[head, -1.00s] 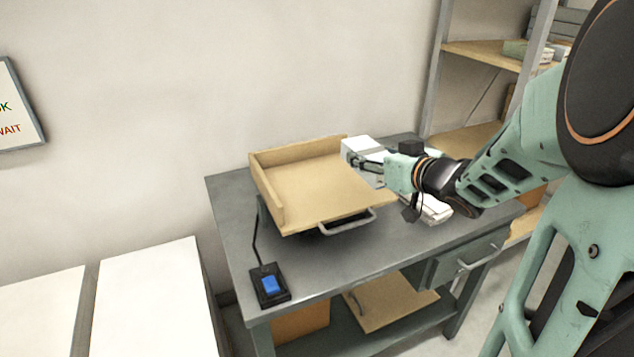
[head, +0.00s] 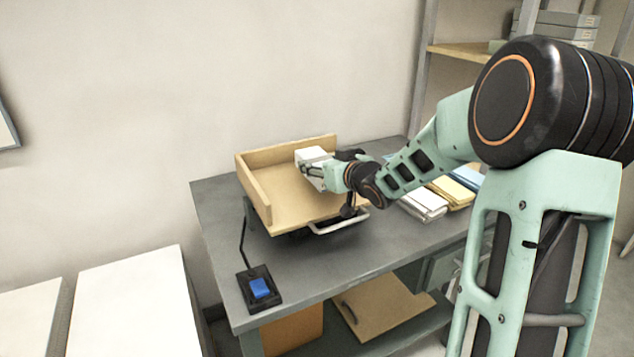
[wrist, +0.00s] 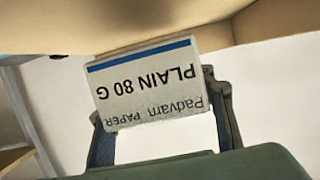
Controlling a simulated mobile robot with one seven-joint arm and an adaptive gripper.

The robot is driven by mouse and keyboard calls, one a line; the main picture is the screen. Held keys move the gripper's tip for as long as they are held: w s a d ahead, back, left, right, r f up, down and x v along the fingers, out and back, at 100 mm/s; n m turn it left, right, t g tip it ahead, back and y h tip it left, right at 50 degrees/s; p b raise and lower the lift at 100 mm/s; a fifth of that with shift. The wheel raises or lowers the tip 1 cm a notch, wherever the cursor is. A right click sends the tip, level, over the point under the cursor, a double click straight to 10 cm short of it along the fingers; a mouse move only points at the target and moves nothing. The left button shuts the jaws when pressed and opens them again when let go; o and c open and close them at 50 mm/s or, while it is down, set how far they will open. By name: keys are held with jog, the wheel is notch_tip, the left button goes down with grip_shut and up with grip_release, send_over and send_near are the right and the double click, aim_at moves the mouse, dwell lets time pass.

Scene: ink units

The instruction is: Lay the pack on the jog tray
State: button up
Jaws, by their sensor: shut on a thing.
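The pack (head: 312,155) is a white block at the end of my arm, over the back part of the wooden jog tray (head: 285,207). In the wrist view the pack (wrist: 148,85) shows a white label with a blue stripe and upside-down print, "Padvarn PAPER PLAIN 80 G". My gripper (head: 314,171) is shut on it, with one finger on each side. The tray has raised walls at the left and back. I cannot tell whether the pack touches the tray floor. The gripper hides part of the tray's right side.
The tray stands on a grey bench (head: 350,255) with a metal handle (head: 340,222) at its front. A blue switch (head: 259,288) sits at the bench's front left. White, yellow and blue packs (head: 452,191) lie to the right. Shelves stand behind at right.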

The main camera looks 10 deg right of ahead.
jog(key=shift+w+a+f, duration=0.1)
jog(key=shift+w+f, duration=0.05)
jog(key=shift+f, duration=0.05)
jog(key=f, duration=0.1)
jog(key=f+b, duration=0.1)
jog(key=f, duration=0.1)
jog(key=shift+w+a+f, duration=0.1)
jog(key=shift+w+f, duration=0.15)
jog(key=shift+f, duration=0.05)
jog(key=shift+r, duration=0.1)
jog(key=o, duration=1.2)
jog(key=shift+f+b, duration=0.3)
jog(key=o, duration=0.5)
jog(key=shift+s, duration=0.1)
jog(key=shift+r, duration=0.1)
